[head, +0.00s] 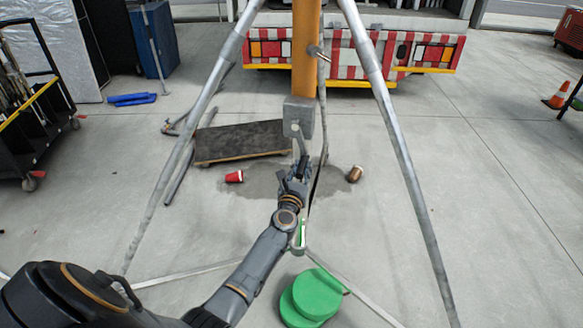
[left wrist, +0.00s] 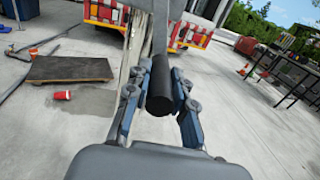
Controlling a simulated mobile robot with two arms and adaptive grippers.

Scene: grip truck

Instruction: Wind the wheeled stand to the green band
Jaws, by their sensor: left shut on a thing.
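The stand has grey tubular legs (head: 405,170) spread wide and an orange column (head: 305,50) in the middle. A grey gear box (head: 300,115) sits low on the column, with a crank arm (head: 301,141) on its front. My left gripper (head: 296,178) is at the crank's lower end. In the left wrist view its fingers (left wrist: 160,100) are shut around the dark round crank handle (left wrist: 160,85). A small green and white marking (head: 302,232) shows below the gripper; I cannot tell whether it is the green band. My right gripper is out of view.
Green discs (head: 314,297) lie near the front between the legs. A dark flat dolly (head: 242,141), a red cup (head: 234,176) and a brown cup (head: 355,174) lie on the floor. A red-and-white striped truck rear (head: 420,52) stands behind. The floor at right is mostly clear.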

